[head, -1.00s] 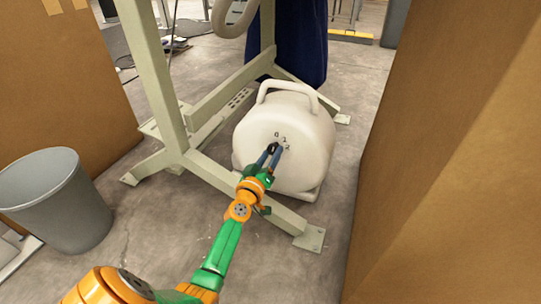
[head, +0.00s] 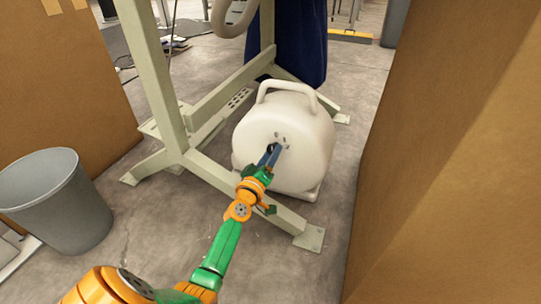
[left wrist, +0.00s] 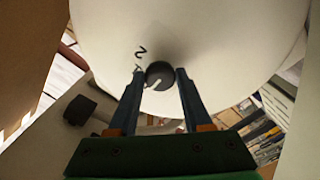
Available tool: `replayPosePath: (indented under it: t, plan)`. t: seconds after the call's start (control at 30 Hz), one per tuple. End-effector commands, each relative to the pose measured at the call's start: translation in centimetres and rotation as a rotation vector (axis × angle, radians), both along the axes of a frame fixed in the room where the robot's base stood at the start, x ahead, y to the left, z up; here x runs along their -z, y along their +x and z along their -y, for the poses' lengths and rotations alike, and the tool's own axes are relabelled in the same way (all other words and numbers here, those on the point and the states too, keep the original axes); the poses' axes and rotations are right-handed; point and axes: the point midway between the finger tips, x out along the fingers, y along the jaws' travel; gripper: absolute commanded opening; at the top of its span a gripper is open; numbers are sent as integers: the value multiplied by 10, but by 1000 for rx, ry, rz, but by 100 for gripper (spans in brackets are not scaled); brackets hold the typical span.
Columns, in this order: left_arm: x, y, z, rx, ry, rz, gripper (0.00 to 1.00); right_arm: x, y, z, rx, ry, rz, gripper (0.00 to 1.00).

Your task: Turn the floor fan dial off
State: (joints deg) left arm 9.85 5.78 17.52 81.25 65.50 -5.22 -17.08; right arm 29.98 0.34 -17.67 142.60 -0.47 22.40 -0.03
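The floor fan (head: 300,125) is a rounded, off-white body with a handle on top, standing on the concrete floor. Its small dark dial (left wrist: 158,72) has a white pointer slanting to the lower left in the left wrist view, with a dark "2" above left of it. My left gripper (head: 273,148) reaches the front of the fan. In the left wrist view its two blue fingers (left wrist: 160,76) stand on either side of the dial, close against it. In the head view the dial is mostly hidden by the fingers. My right gripper is not in view.
A pale metal frame (head: 165,85) stands around the fan's left and front, its foot (head: 309,238) on the floor. A grey bin (head: 60,205) stands at the left. Brown box walls rise at left (head: 65,90) and right (head: 460,150). A dark blue cloth (head: 300,45) hangs behind.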

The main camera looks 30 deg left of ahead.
Motion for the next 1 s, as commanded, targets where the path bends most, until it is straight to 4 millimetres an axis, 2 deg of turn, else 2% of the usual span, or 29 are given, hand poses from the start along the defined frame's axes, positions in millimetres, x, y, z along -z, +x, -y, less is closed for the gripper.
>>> replayPosePath:
  t: [0.03,0.1,0.43,0.6,0.8,1.0]
  plan:
    - [0,0,0,-1,-2,1,60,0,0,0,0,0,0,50]
    - [0,0,0,-1,-2,1,79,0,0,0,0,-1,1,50]
    - [-1,-3,1,0,1,0,79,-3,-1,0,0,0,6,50]
    - [-2,-32,7,0,2,-3,79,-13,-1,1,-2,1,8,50]
    - [0,-64,16,1,1,-3,79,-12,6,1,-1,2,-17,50]
    - [0,-69,17,1,-1,1,79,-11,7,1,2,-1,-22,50]
